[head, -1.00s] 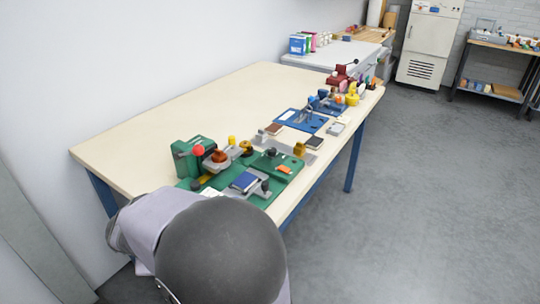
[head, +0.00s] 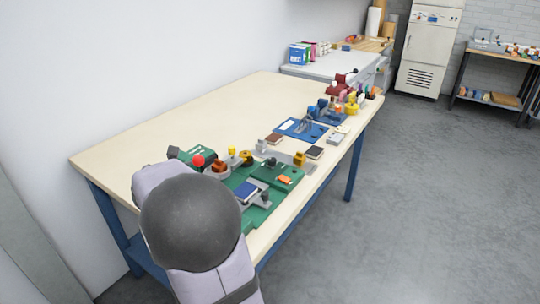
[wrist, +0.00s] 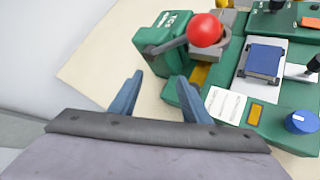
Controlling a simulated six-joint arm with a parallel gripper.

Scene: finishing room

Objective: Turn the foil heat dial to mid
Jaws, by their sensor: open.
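A green press with a red ball lever stands at the near end of the table; the press (wrist: 163,42) and its red ball (wrist: 205,30) show in the wrist view. On its green base, at the lower right of that view, is a blue dial (wrist: 301,121) with a white pointer mark. I take it for the foil heat dial; no scale is readable. My gripper (wrist: 160,76) is open and empty, left of the dial and apart from it. In the head view my arm hides my gripper and the dial. The red ball (head: 198,160) shows there.
On the base are a blue pad (wrist: 265,60), a white label card (wrist: 226,105) and a yellow block (wrist: 255,114). Other fixtures, such as a blue plate (head: 299,129), stand along the table's right edge. The table's left side (head: 175,122) is bare.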

